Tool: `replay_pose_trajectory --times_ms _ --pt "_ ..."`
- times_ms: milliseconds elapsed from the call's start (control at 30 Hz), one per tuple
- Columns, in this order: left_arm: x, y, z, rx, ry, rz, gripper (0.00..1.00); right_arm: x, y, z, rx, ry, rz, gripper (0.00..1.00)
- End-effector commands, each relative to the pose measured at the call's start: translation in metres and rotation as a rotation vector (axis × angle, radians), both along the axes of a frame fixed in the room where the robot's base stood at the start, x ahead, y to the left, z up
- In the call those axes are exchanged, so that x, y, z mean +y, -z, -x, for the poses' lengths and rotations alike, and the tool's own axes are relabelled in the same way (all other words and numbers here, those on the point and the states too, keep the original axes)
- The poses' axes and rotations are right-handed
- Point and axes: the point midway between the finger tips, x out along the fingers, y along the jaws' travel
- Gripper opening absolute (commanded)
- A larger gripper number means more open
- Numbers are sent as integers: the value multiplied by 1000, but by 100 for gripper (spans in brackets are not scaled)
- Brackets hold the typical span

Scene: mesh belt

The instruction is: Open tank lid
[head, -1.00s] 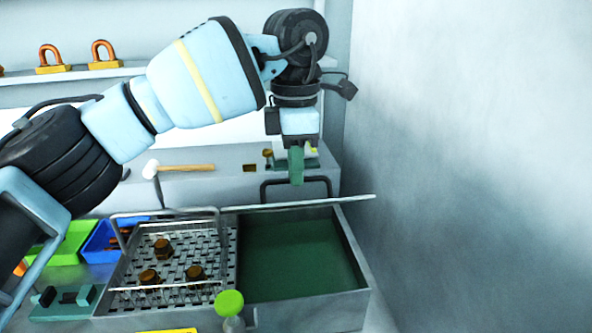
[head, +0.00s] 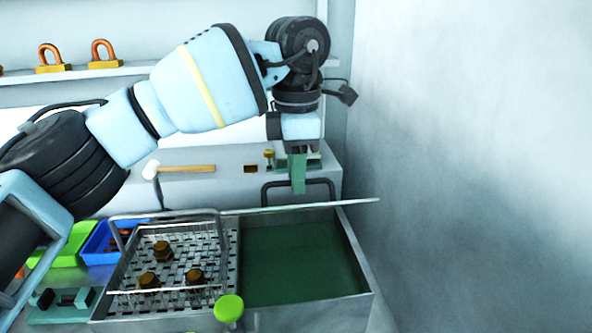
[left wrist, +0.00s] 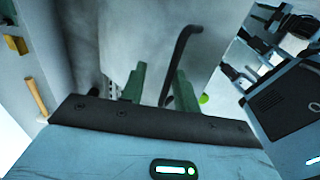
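The tank (head: 358,262) is an open grey metal box with green liquid inside, at the lower middle of the head view. Its lid (head: 300,207) shows there as a thin pale edge across the tank's back rim, with the tank's inside uncovered in front. A black bent handle (head: 330,188) stands behind that edge. My left gripper (head: 298,188) points down at the handle, its green fingers overlapping it. In the left wrist view the green fingers (left wrist: 158,88) are apart, with the black handle (left wrist: 178,60) between them; contact cannot be told. My right gripper is not in view.
A mesh basket (head: 190,245) with several brown nuts sits left of the tank. Green (head: 66,250) and blue (head: 100,245) bins stand further left. A mallet (head: 185,169) lies behind. A green-capped bottle (head: 229,308) is in front. A grey wall (head: 470,170) closes the right side.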

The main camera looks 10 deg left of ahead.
Motion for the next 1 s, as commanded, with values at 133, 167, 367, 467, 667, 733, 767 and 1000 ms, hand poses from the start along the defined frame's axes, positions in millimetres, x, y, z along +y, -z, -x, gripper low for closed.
replay_pose_trajectory --times_ms 133,167,367,467,667,733,767,1000 --pt "0 -9 0 -3 -1 1 30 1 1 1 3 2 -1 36" --pt "0 -12 0 -3 -1 1 30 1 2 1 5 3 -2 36" --pt "-1 -44 0 -3 -2 1 30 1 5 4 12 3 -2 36" --pt "-1 -59 0 -2 -1 0 30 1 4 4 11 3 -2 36" --pt "0 -76 0 -2 -1 -1 30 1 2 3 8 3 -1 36" --pt "0 -78 0 -1 -1 0 30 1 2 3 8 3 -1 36" --pt "0 -78 0 -1 -1 0 30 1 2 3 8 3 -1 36" --pt "0 -78 0 0 0 0 30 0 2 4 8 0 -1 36"
